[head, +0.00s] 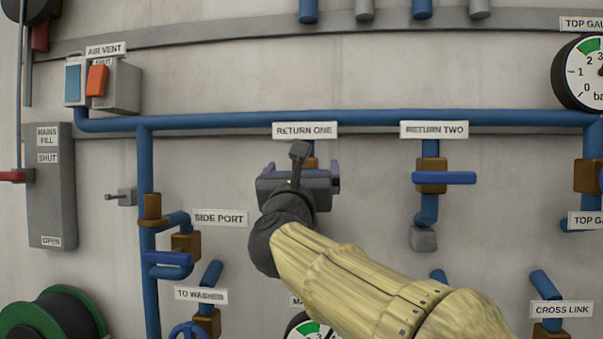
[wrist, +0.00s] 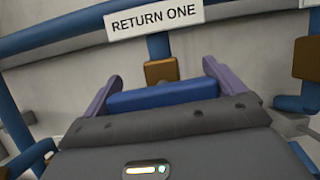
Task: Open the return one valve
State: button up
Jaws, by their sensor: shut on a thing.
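The RETURN ONE label (head: 305,130) sits on the blue pipe, above a brass valve body (head: 311,163) mostly hidden behind my gripper (head: 302,172). In the wrist view the label (wrist: 154,20), the brass body (wrist: 167,71) and the valve's blue lever handle (wrist: 162,94) show clearly. The handle lies crosswise to its vertical pipe. My gripper (wrist: 160,80) has one purple finger at each end of the handle and is shut on it. The handle is hidden in the head view.
To the right, the RETURN TWO valve (head: 431,176) has its blue handle crosswise. To the left are the SIDE PORT valve (head: 186,245) and a blue vertical pipe (head: 146,200). A gauge (head: 312,327) lies partly behind my arm. Bare wall lies between the valves.

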jog(key=shift+n, duration=0.3)
jog(key=n+y+b, duration=0.1)
jog(key=n+y, duration=0.2)
jog(key=n, duration=0.2)
jog(key=shift+a, duration=0.1)
jog(key=n+g+y+p, duration=0.1)
jog(key=n, duration=0.2)
jog(key=n+y, duration=0.1)
jog(key=n, duration=0.2)
jog(key=shift+a+g+y+p, duration=0.15)
jog(key=shift+g+y+p, duration=0.15)
jog(key=shift+g+p, duration=0.1)
jog(key=n+g+p, duration=0.1)
jog(key=n+p, duration=0.1)
jog(key=n+y+p, duration=0.1)
jog(key=n+p, duration=0.1)
jog(key=n, duration=0.1)
jog(key=shift+a+n+g, duration=0.1)
jog(key=shift+n+g, duration=0.2)
jog(key=shift+g, duration=0.1)
jog(key=n+p, duration=0.1)
jog(key=n+g+p, duration=0.1)
jog(key=p, duration=0.1)
jog(key=shift+f+n, duration=0.35)
jog(key=shift+n, duration=0.05)
jog(key=shift+a, duration=0.1)
jog(key=shift+f, duration=0.1)
